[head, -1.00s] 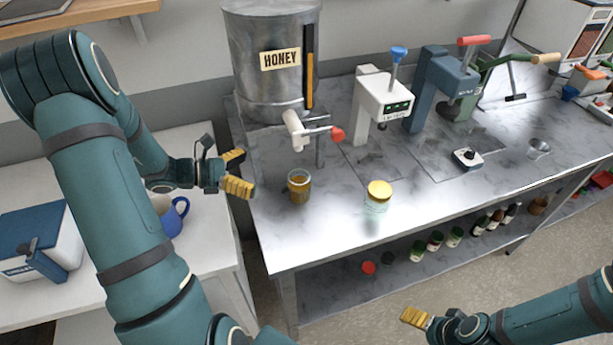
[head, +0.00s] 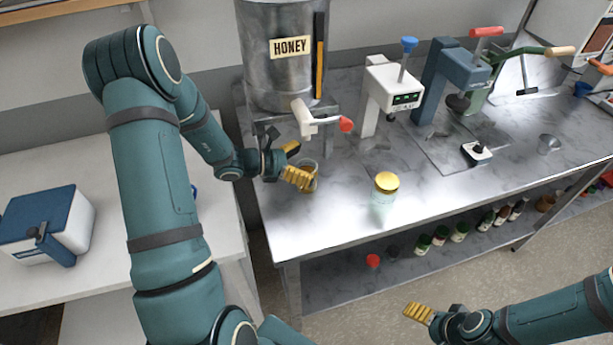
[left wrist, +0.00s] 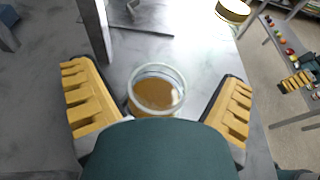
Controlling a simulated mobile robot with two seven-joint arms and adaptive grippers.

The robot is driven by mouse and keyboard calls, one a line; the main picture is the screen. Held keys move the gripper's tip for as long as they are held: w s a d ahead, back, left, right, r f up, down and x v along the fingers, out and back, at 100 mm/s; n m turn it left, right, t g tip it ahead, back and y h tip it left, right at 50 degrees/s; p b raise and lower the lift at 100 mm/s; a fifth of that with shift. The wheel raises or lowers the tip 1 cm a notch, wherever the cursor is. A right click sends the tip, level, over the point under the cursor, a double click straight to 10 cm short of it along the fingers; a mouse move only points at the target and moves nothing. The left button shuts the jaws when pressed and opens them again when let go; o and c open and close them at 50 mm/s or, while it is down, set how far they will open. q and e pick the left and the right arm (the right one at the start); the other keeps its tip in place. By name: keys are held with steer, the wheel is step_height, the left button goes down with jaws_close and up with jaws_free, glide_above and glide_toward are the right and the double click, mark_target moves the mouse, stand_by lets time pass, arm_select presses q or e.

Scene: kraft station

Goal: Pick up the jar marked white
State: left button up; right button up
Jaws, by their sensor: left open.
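An open glass jar with amber honey (head: 311,172) stands on the metal table below the honey tank's tap. It also shows in the left wrist view (left wrist: 158,92), between the finger pads. A clear jar with a gold lid (head: 384,198) stands to its right, and its lid shows in the left wrist view (left wrist: 233,10). I can read no white mark on either jar. My left gripper (head: 296,164) is open, with its fingers on either side of the honey jar; contact is not visible. My right gripper (head: 418,313) is low in front of the table, and its opening is unclear.
The honey tank (head: 283,70) and its red-handled tap (head: 318,121) are close above my left gripper. Lever machines (head: 393,90) stand at the back. Several small bottles sit on the lower shelf (head: 335,276). The table front is clear.

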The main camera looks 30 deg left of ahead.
arm_select(q)
steer(key=shift+w+d, duration=0.15)
steer(key=shift+w, duration=0.05)
steer(key=c, duration=1.5)
